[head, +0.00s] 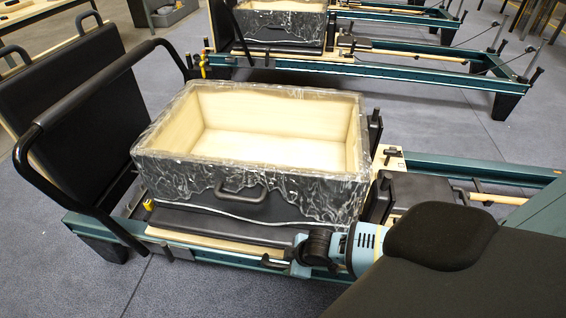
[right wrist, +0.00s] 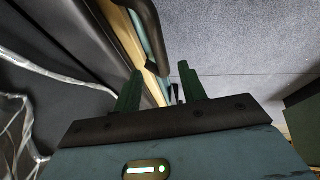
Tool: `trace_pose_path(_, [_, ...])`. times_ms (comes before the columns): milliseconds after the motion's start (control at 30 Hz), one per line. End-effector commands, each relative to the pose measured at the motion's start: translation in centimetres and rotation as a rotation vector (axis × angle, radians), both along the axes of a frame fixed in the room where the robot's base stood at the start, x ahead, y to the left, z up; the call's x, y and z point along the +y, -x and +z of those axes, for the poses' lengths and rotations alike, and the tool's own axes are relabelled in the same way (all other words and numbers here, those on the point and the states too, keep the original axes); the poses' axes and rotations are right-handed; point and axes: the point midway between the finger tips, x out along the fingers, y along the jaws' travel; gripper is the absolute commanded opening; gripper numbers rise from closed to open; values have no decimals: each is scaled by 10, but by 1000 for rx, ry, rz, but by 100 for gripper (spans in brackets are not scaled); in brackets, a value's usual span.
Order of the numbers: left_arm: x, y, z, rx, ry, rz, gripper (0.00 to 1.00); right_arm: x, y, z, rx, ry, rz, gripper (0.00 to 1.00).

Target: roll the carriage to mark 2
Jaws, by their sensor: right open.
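The carriage (head: 235,226) is a black padded platform on the near reformer's rails, towards the foot-bar end in the head view. An open pale wooden box (head: 262,152), wrapped in clear film, stands on it and hides most of its top. A dark handle (head: 241,196) shows on the box's near side. My right gripper (head: 292,262) is low beside the near rail, at the carriage's right front corner. In the right wrist view its two green fingers (right wrist: 160,85) are apart, with nothing clearly held between them. I cannot make out mark 2. My left gripper is out of view.
A black foot bar (head: 40,135) arches over the left end of the near reformer. Dark shoulder blocks (head: 379,198) stand right of the box. Another reformer (head: 380,64) stands behind. Carpet (head: 60,275) is clear at the front left.

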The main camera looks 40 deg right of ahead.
Motion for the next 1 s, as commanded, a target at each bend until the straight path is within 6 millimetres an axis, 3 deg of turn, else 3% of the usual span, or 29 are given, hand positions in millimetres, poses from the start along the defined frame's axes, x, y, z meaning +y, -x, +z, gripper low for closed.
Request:
trace_pose_path(100, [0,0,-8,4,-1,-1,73,3,-7,-20,2,-2,-2,41])
trace_pose_path(300, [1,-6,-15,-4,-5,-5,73,6,-18,-42,1,-1,-1,41])
trace_pose_path(733, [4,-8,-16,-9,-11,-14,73,7,-22,-49,-1,-1,0,41])
trace_pose_path(1000, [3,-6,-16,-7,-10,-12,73,7,-22,-49,0,0,0,9])
